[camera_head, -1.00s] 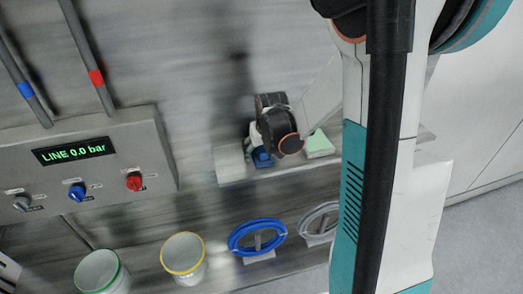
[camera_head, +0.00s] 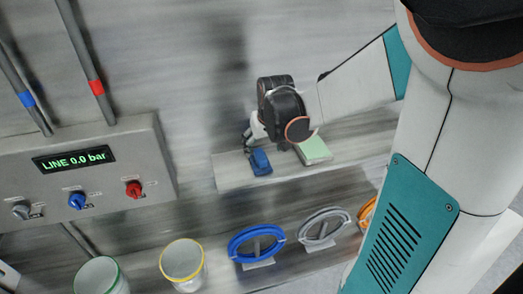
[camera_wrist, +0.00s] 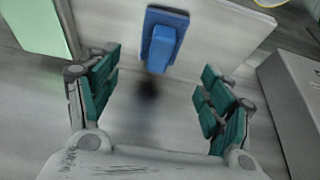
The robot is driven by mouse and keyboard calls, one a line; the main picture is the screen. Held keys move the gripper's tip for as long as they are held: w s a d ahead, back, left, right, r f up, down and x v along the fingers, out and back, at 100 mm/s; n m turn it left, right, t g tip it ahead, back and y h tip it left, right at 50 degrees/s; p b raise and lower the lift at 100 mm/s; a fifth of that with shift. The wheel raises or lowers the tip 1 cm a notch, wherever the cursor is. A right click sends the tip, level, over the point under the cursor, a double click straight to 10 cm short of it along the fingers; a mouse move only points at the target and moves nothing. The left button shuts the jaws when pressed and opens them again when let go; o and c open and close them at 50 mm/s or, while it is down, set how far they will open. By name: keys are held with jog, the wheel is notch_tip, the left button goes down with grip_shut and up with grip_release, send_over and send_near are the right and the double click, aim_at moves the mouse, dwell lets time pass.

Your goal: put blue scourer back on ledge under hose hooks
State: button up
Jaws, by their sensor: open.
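The blue scourer (camera_head: 260,161) lies on the pale ledge (camera_head: 228,176), near its left end in the head view. It also shows at the top middle of the wrist view (camera_wrist: 163,38), beyond the fingertips. My gripper (camera_wrist: 158,82) is open, its teal-padded fingers spread wide with nothing between them. In the head view my gripper (camera_head: 250,135) is beside and just above the scourer, partly hidden by my dark wrist. Coiled hoses on holders, one blue (camera_head: 256,243) and one grey (camera_head: 324,229), appear lower in the head picture than the ledge.
A pale green pad (camera_head: 314,150) lies on the ledge right of the scourer. A control box (camera_head: 90,170) with knobs and a "LINE 0.0 bar" display is at left. Green-rimmed (camera_head: 98,276) and yellow-rimmed (camera_head: 183,262) buckets stand below. An orange coil (camera_head: 367,214) is partly hidden.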

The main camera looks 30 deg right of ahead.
jog(key=shift+v, duration=1.7)
